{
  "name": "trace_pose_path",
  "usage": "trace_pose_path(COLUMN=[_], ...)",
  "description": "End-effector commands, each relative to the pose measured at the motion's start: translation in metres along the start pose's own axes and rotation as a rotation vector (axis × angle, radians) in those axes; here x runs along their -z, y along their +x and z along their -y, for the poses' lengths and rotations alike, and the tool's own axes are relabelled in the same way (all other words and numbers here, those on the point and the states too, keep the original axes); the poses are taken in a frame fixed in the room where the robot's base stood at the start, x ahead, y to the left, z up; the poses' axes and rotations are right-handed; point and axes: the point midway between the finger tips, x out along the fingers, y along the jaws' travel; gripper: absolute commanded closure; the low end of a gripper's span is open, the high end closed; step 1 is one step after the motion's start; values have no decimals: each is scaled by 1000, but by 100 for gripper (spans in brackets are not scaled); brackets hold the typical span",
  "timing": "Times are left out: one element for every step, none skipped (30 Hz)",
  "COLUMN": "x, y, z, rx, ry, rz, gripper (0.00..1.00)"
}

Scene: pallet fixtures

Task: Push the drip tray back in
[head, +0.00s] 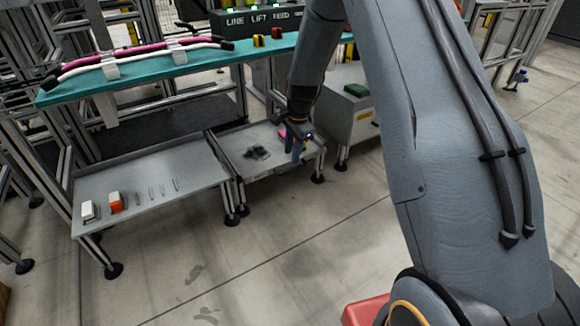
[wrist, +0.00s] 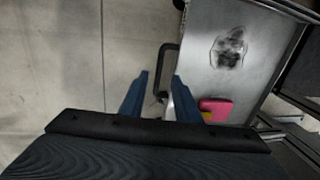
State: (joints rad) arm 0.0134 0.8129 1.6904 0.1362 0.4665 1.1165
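The drip tray (head: 272,167) is a shallow grey metal tray on a low stand, with a dark wet-looking stain on it. In the wrist view the tray (wrist: 250,82) fills the right side, and a dark bar handle (wrist: 163,68) sticks out from its left edge. My gripper (head: 294,152) is low at the tray's right front corner in the head view. In the wrist view my gripper (wrist: 160,77) is open, with its blue fingers on either side of the handle in the picture. Whether they touch it, I cannot tell.
A pink and yellow block (wrist: 216,108) lies on the tray close to my right finger. A grey shelf (head: 150,195) with small parts stands left of the tray, and a teal bench (head: 140,72) is behind. Open floor lies in front.

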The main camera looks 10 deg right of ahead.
Motion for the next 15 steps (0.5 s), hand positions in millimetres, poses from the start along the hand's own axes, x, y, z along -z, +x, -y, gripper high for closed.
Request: trace_pose_path(x=[0, 0, 0, 0, 0, 0, 0, 0, 0, 0, 0, 0, 0, 0, 0], y=[4, 6, 9, 12, 16, 21, 25, 30, 36, 41, 46, 52, 57, 61, 66], z=[0, 0, 0, 0, 0, 0, 0, 0, 0, -1, 0, 0, 0, 0, 0], rx=[-1, -1, -1, -1, -2, -2, -2, -2, -2, -2, -2, -1, -1, -1, -1], ry=[2, 3, 2, 2, 2, 1, 1, 1, 1, 1, 1, 0, 0, 0, 0], rz=[1, 1, 1, 1, 1, 1, 1, 1, 1, 1, 1, 1, 1, 0, 0], gripper=[71, 71, 71, 71, 71, 71, 71, 71, 71, 71, 71, 71, 71, 71, 71])
